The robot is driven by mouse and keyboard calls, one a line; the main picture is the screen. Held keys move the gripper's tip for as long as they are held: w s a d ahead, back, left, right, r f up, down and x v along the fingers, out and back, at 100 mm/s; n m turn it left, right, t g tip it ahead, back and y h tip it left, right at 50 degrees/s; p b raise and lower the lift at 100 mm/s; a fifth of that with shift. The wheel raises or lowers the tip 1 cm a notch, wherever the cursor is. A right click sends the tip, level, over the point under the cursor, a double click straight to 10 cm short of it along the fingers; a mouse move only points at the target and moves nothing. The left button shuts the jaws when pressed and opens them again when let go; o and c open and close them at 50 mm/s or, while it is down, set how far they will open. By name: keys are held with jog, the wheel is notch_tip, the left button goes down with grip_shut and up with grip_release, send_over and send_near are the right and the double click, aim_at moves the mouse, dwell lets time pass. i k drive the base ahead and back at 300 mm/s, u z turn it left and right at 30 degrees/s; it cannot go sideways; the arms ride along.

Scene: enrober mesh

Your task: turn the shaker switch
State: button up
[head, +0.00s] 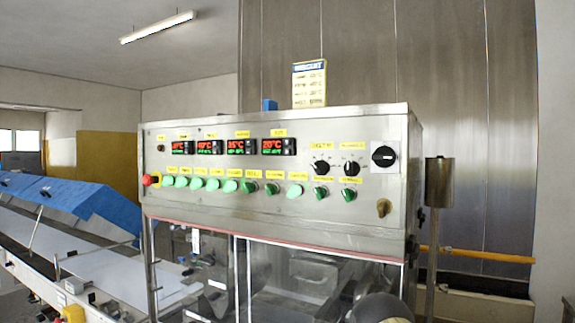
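A steel control panel (225,215) fills the middle of the head view. Its lower row holds several green buttons and green rotary switches, among them a switch (320,193) and another at the row's right end (349,195). Above these two are two black dial knobs, left (320,167) and right (351,168). A larger black rotary switch (384,156) sits on a pale square plate at the far right. The yellow labels are too small to read, so I cannot tell which one is the shaker switch. My gripper is not in view.
Several lit temperature displays (272,146) line the upper panel. A red emergency button (149,180) is at the left edge and a brass knob (383,208) at lower right. Clear panes (300,275) hang below. A blue-covered conveyor (75,205) stands left; a post with a cylinder (438,182) stands right.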

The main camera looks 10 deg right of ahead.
aim_at(296, 190)
jog(key=z, duration=1.75)
jog(key=k, duration=0.85)
jog(key=u, duration=1.15)
jog(key=i, duration=0.5)
